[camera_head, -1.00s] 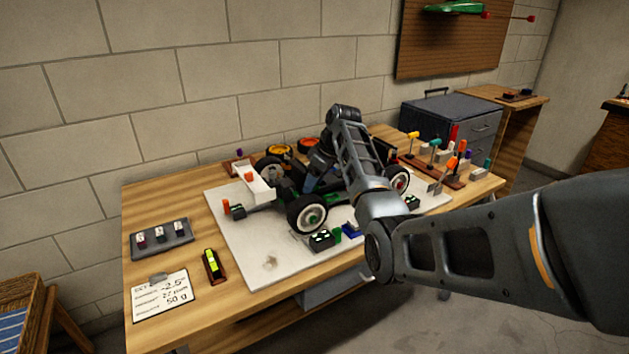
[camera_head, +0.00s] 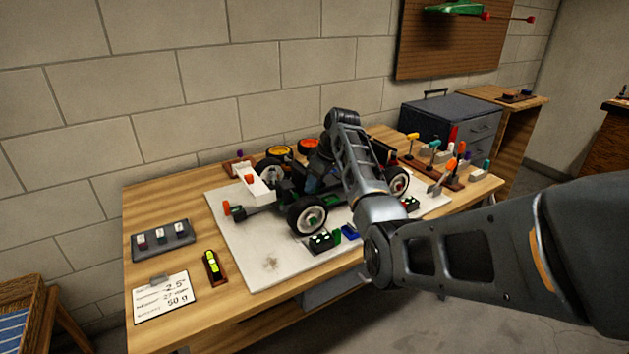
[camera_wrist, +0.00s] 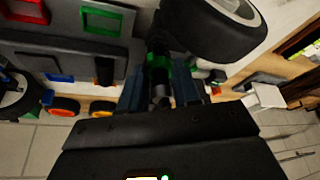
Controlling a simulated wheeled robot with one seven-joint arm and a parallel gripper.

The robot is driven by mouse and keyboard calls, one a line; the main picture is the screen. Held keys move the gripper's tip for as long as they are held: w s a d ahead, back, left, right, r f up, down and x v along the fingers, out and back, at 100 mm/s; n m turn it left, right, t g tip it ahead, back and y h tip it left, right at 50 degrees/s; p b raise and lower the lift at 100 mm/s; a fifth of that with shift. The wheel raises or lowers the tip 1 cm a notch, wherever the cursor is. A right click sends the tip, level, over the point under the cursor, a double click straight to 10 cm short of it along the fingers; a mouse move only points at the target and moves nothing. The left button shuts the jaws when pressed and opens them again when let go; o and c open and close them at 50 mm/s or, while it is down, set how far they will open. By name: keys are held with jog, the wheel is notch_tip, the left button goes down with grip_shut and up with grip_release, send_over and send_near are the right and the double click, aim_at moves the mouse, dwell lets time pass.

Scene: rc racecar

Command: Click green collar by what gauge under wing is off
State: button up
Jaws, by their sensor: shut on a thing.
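The racecar (camera_head: 290,190) stands on a pale board on the workbench. Its white wing (camera_head: 258,188) is at the left end, with an orange-tipped dark gauge (camera_head: 236,211) low beside it. In the wrist view, my gripper (camera_wrist: 160,92) is shut on a green collar (camera_wrist: 158,65) on a dark shaft, beside a large black tire (camera_wrist: 215,25). My arm hides the gripper and the collar in the head view. The gauge's reading is too small to make out.
A note card (camera_head: 162,297) reads -2.5°, 27 mm and 50 g. A yellow level (camera_head: 212,266) and a grey tray (camera_head: 163,240) lie left of the board. Several colored-handled tools (camera_head: 435,165) stand at the right. The board's front-left is clear.

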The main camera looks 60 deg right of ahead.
jog(key=shift+a+r+m+h+p, duration=0.2)
jog(key=shift+r+m+h+p, duration=0.15)
jog(key=shift+m+p, duration=0.6)
jog(key=shift+f+m+h+p, duration=0.3)
jog(key=shift+m+h+p, duration=0.05)
jog(key=shift+m, duration=0.7)
jog(key=o, duration=1.1)
jog(key=shift+c, duration=0.2)
jog(key=v, duration=0.7)
jog(key=shift+r, duration=0.4)
